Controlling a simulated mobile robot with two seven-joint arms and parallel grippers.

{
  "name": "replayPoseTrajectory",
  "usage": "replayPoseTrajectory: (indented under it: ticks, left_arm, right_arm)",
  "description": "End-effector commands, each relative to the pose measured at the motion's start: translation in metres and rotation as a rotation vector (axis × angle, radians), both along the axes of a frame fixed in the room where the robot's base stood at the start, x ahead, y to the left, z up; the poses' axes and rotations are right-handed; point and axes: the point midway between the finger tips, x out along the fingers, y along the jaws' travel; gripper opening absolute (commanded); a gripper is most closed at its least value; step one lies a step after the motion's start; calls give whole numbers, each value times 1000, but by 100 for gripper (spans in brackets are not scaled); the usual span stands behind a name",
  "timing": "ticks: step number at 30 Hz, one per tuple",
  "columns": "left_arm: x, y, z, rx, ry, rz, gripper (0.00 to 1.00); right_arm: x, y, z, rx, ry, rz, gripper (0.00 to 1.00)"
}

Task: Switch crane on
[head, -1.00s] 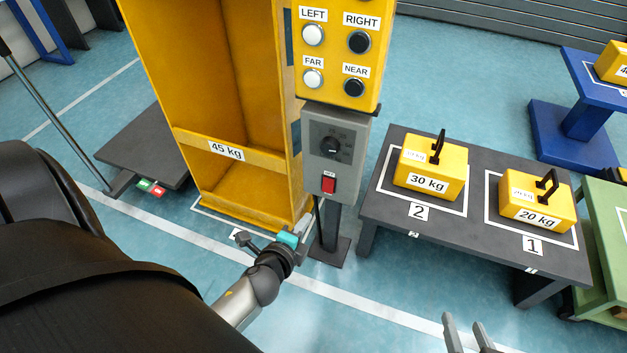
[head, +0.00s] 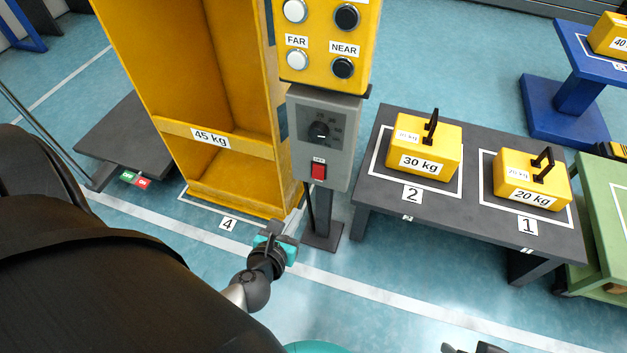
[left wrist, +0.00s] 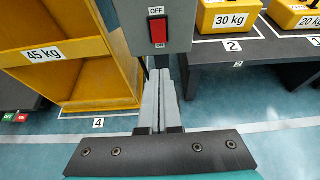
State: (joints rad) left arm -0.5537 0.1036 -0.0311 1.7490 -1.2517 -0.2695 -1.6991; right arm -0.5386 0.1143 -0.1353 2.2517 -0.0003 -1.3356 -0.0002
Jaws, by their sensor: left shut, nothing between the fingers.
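The red rocker switch (head: 318,171) sits on the lower front of the grey control box (head: 335,140), under a dial. My left gripper (head: 299,203) is shut and empty, below the box. In the left wrist view its fingertips (left wrist: 160,74) point up under the switch, apart from it. Which side of the switch is pressed is not clear. My right gripper (head: 468,348) shows only at the bottom edge, its fingers apart.
A yellow button panel (head: 322,80) is above the box. A tall yellow 45 kg container (head: 165,80) stands to the left. A dark table (head: 470,225) with 30 kg (head: 425,160) and 20 kg (head: 530,192) weights stands to the right. The floor in front is clear.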

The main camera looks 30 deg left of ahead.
Motion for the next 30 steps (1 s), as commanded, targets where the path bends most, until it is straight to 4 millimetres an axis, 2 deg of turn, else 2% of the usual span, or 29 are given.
replayPoseTrajectory:
  ticks: [9, 14, 18, 27, 30]
  left_arm:
    - [0, 0, 0, 2, 0, -1, 0]
    - [7, 2, -4, 0, 0, 0, 0]
    - [24, 6, -11, 1, -2, 0, 0]
    - [70, 17, -34, 1, -2, 0, 0]
    - [78, 19, -38, 1, -1, 0, 0]
  right_arm:
    - [0, 0, 0, 0, 0, 0, 50]
    - [0, 0, 2, 1, -4, -1, 50]
    - [0, 0, 8, 3, -14, -1, 50]
    - [-3, -1, 39, 9, -60, -1, 50]
    - [5, 7, 34, 30, -111, 14, 50]
